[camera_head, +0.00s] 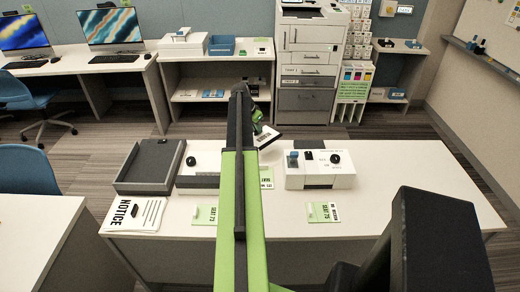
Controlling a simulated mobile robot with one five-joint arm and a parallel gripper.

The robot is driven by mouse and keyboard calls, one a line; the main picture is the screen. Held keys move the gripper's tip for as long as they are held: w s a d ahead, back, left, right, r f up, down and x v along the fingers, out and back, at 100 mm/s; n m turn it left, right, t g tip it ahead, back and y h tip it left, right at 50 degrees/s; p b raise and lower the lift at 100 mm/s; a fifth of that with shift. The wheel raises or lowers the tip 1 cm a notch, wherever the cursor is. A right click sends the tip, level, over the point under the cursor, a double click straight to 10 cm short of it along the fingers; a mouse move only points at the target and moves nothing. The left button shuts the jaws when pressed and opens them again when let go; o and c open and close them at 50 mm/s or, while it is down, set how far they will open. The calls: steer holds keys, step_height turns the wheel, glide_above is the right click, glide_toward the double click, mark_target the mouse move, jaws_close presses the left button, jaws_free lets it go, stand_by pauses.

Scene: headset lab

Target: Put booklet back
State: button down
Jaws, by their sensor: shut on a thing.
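My green gripper (259,130) is at the far end of my arm, over the back part of the white table. It is shut on a small white flat piece with a dark edge, which looks like the booklet (268,140). The booklet is tilted, and my arm hides part of it and of the fingers. White sheets marked NOTICE (135,214) lie at the table's left front. A dark grey open tray (150,166) is behind them.
On the white table (400,190) stand a white box with blue and black parts (320,168) and another white unit (198,165), partly behind my arm. Green-and-white cards (324,212) lie in front. A printer (308,60) and shelves stand behind.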

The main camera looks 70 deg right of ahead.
mark_target(256, 137)
step_height(256, 137, down, 8)
steer(key=b, duration=0.6)
steer(key=shift+f+b, duration=0.2)
steer(key=shift+b, duration=0.2)
steer(key=shift+r, duration=0.2)
steer(key=shift+f, duration=0.15)
steer(key=c, duration=1.5)
jaws_free()
steer(key=shift+r+p, duration=0.5)
steer(key=shift+p, duration=0.05)
steer(key=p+v, duration=1)
steer(key=v, duration=0.1)
steer(key=shift+a+r+p, duration=0.15)
steer(key=shift+r+p, duration=0.15)
steer(key=shift+p, duration=0.05)
steer(key=shift+f, duration=0.15)
